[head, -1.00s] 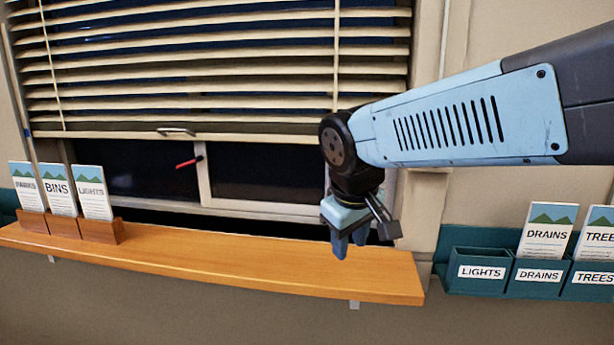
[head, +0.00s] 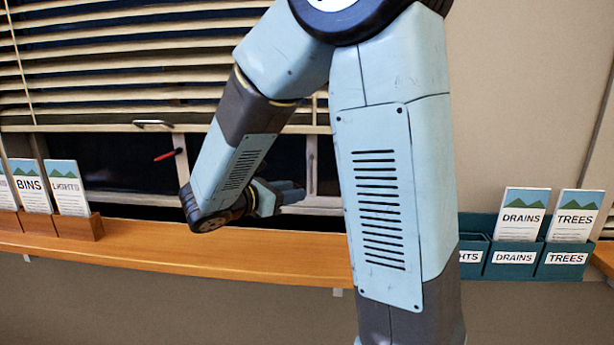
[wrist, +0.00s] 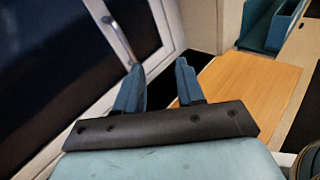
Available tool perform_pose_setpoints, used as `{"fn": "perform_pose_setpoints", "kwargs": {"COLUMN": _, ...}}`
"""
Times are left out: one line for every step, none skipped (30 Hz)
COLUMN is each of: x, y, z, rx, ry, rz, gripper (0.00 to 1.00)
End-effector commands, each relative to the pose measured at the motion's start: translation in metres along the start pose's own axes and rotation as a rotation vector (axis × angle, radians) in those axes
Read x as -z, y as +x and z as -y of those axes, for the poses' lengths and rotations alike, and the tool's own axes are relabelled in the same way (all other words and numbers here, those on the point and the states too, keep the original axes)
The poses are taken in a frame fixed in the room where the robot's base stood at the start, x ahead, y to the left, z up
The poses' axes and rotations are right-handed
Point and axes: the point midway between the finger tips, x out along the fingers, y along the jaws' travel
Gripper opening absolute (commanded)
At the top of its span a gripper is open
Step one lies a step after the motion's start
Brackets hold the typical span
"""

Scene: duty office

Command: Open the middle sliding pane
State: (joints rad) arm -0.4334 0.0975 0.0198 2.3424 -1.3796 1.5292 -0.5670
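The window's lower panes show below a half-lowered blind. More dark glass is mostly hidden behind my arm.
A wooden sill shelf (head: 280,260) runs below the window, with a leaflet holder (head: 80,228) at its left end. Teal leaflet boxes (head: 515,262) hang on the wall at right. The blind (head: 120,70) covers the upper window. The shelf's middle is bare.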

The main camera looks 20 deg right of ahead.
Motion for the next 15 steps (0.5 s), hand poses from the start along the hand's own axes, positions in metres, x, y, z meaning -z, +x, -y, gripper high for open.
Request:
{"fn": "perform_pose_setpoints", "kwargs": {"x": 0.005, "y": -0.006, "z": -0.013, "rx": -0.038, "ry": -0.045, "rz": 0.039, "gripper": 0.38}}
{"fn": "perform_pose_setpoints", "kwargs": {"x": 0.006, "y": -0.009, "z": -0.019, "rx": -0.057, "ry": -0.066, "rz": 0.061, "gripper": 0.38}}
{"fn": "perform_pose_setpoints", "kwargs": {"x": 0.008, "y": -0.013, "z": -0.026, "rx": -0.079, "ry": -0.090, "rz": 0.085, "gripper": 0.38}}
{"fn": "perform_pose_setpoints", "kwargs": {"x": 0.009, "y": -0.015, "z": -0.030, "rx": -0.094, "ry": -0.105, "rz": 0.102, "gripper": 0.38}}
{"fn": "perform_pose_setpoints", "kwargs": {"x": 0.010, "y": -0.017, "z": -0.034, "rx": -0.105, "ry": -0.117, "rz": 0.115, "gripper": 0.38}}
{"fn": "perform_pose_setpoints", "kwargs": {"x": 0.011, "y": -0.019, "z": -0.038, "rx": -0.118, "ry": -0.129, "rz": 0.129, "gripper": 0.38}}
{"fn": "perform_pose_setpoints", "kwargs": {"x": 0.011, "y": -0.020, "z": -0.040, "rx": -0.125, "ry": -0.137, "rz": 0.137, "gripper": 0.38}}
{"fn": "perform_pose_setpoints", "kwargs": {"x": 0.012, "y": -0.021, "z": -0.042, "rx": -0.130, "ry": -0.142, "rz": 0.143, "gripper": 0.38}}
{"fn": "perform_pose_setpoints", "kwargs": {"x": 0.012, "y": -0.021, "z": -0.043, "rx": -0.135, "ry": -0.147, "rz": 0.148, "gripper": 0.38}}
{"fn": "perform_pose_setpoints", "kwargs": {"x": 0.012, "y": -0.020, "z": -0.044, "rx": -0.137, "ry": -0.148, "rz": 0.151, "gripper": 0.38}}
{"fn": "perform_pose_setpoints", "kwargs": {"x": 0.011, "y": -0.019, "z": -0.044, "rx": -0.137, "ry": -0.149, "rz": 0.152, "gripper": 0.38}}
{"fn": "perform_pose_setpoints", "kwargs": {"x": 0.011, "y": -0.016, "z": -0.044, "rx": -0.136, "ry": -0.149, "rz": 0.152, "gripper": 0.38}}
{"fn": "perform_pose_setpoints", "kwargs": {"x": 0.010, "y": -0.013, "z": -0.045, "rx": -0.134, "ry": -0.148, "rz": 0.152, "gripper": 0.38}}
{"fn": "perform_pose_setpoints", "kwargs": {"x": 0.010, "y": -0.009, "z": -0.045, "rx": -0.133, "ry": -0.148, "rz": 0.152, "gripper": 0.38}}
{"fn": "perform_pose_setpoints", "kwargs": {"x": 0.009, "y": -0.004, "z": -0.046, "rx": -0.133, "ry": -0.147, "rz": 0.152, "gripper": 0.38}}
